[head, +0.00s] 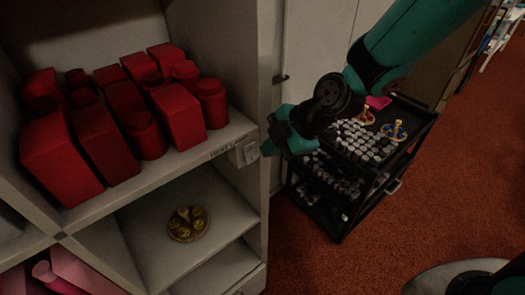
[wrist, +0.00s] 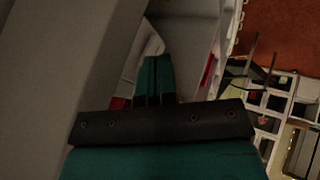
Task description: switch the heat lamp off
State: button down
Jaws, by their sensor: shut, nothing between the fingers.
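A small pale switch box (head: 245,152) is fixed to the front edge of the shelf unit, just right of a printed label. My gripper (head: 267,149) is shut and empty, its teal fingertips close to the right side of this box. I cannot tell whether they touch it. In the wrist view the closed fingers (wrist: 155,68) point at a pale surface between grey panels; the switch is not clear there. No heat lamp can be made out in either view, and the position of the switch is too small to read.
Several red containers (head: 125,110) fill the shelf beside the switch box. A round plate with yellow items (head: 188,223) sits on the shelf below. A black cart (head: 345,200) with many small jars stands right of the unit. Reddish carpet (head: 430,195) is clear at right.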

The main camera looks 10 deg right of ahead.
jog(key=shift+a, duration=0.5)
jog(key=shift+s+a+r, duration=0.1)
jog(key=shift+a, duration=0.6)
jog(key=shift+r+p, duration=0.35)
jog(key=shift+r, duration=0.25)
jog(key=shift+d, duration=0.1)
